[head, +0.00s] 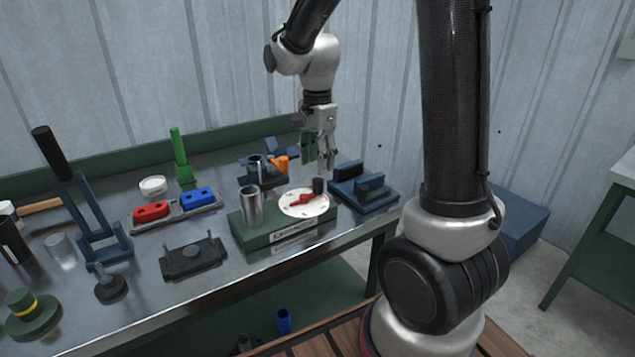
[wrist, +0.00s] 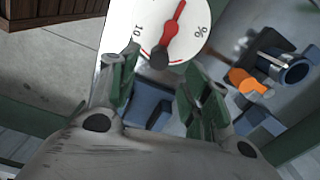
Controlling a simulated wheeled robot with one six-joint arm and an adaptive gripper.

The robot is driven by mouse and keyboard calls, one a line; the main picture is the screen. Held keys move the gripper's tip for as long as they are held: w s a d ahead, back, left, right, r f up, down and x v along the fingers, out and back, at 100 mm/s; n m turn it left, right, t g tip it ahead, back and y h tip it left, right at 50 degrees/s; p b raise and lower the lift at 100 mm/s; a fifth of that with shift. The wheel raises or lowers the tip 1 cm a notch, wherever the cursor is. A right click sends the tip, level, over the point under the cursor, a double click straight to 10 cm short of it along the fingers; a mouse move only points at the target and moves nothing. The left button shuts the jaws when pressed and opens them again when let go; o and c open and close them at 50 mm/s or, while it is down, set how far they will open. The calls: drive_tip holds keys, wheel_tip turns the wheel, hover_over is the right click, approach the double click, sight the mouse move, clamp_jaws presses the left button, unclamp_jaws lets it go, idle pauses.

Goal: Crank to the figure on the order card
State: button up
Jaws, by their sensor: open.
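A green box-shaped device (head: 262,238) stands near the front edge of the bench, with a white label on its front face. On its top is a white round dial (head: 296,209) with a red crank arm (head: 303,199) and a dark upright knob (head: 318,186). In the wrist view the dial (wrist: 148,20) shows the marks "10" and "%", with the red arm (wrist: 174,30) and the dark knob (wrist: 159,58) between the fingers' far ends. My gripper (head: 320,164) is open and empty, pointing down above and behind the knob. I cannot make out an order card.
A metal cylinder (head: 251,207) rises from the device's left end. A dark blue fixture (head: 364,190) stands close on the right, and an orange-handled clamp (head: 279,164) behind. Red (head: 151,212) and blue (head: 198,197) blocks sit in a tray at left.

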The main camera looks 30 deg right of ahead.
sight(317, 180)
wheel_tip(317, 180, down, 7)
drive_tip(key=shift+r, duration=0.1)
idle(0.3)
drive_tip(key=c, duration=1.1)
